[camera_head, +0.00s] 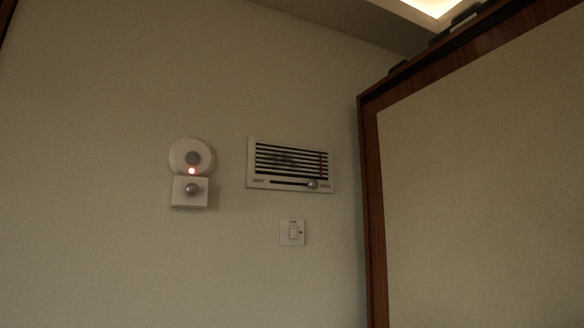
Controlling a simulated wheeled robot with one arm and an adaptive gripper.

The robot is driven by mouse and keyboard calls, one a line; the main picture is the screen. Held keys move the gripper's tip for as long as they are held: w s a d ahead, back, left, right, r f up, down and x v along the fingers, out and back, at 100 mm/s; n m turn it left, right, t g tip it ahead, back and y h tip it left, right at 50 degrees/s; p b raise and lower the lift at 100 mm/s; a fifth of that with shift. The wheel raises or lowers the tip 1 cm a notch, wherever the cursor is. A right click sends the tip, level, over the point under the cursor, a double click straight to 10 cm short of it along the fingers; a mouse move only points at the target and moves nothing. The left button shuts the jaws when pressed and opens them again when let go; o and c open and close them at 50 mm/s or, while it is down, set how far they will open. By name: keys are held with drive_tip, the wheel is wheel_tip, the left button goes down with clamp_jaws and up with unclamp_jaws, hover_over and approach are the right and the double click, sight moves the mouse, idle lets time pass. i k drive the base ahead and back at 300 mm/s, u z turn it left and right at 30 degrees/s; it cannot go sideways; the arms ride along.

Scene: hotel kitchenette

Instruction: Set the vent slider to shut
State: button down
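A white vent panel (290,165) with dark horizontal slats is mounted on the wall, right of the middle of the head view. Along its lower edge runs a dark slot (285,183), labelled "SHUT" at the left end and "OPEN" at the right end. The vent's round slider knob (312,184) sits near the right end of the slot, beside the "OPEN" label. A small red mark shows at the right of the slats. My gripper and arm are not in view.
Left of the vent is a round white device (191,156) with a red light, above a square plate with a knob (190,190). A small switch plate (292,232) is below the vent. A wood-framed panel (480,190) stands close on the right.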

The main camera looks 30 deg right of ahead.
sight(313, 184)
drive_tip(key=k, duration=0.6)
drive_tip(key=z, duration=0.75)
drive_tip(key=i, duration=1.05)
drive_tip(key=u, duration=0.5)
